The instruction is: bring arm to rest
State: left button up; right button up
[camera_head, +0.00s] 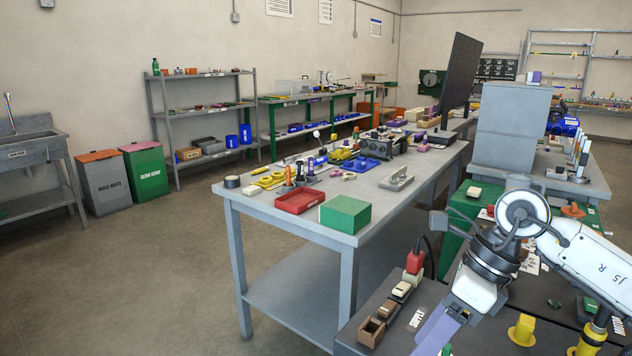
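My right arm, marked "J5 R", comes in from the right edge, and its wrist bends down and left over the dark cart top (388,338). The end of my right gripper (440,328) is near the bottom edge. A lilac plate-like part shows there, but I cannot make out two fingertips or whether it holds anything. My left arm and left gripper are not in view.
Beside my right wrist, the cart carries a row of small blocks (400,292), a red plug with a black cable (415,262) and a yellow piece (522,330). A grey workbench (290,228) with a red tray (299,201) and green box (345,214) stands beyond. Floor at left is clear.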

jog(key=s+a+r+m+y, duration=0.2)
jog(key=s+a+m+y, duration=0.15)
jog(key=a+y, duration=0.5)
jog(key=s+a+r+m+y, duration=0.1)
jog(key=s+a+m+y, duration=0.4)
jog(key=a, duration=0.6)
jog(key=w+d+f+m+t+h, duration=0.4)
jog(key=d+f+m+t+h, duration=0.25)
jog(key=m, duration=0.65)
jog(key=w+d+f+m+t+h, duration=0.3)
jog(key=d+f+m+t, duration=0.3)
jog(key=m+t, duration=0.55)
jog(key=s+d+f+m+g+h, duration=0.3)
jog(key=s+f+m, duration=0.3)
jog(key=s+f, duration=0.3)
jog(key=s+d+f+m+g+h, duration=0.3)
jog(key=s+f+m+g, duration=0.3)
jog(key=f, duration=0.8)
jog(key=s, duration=0.3)
jog(key=shift+d+f, duration=0.4)
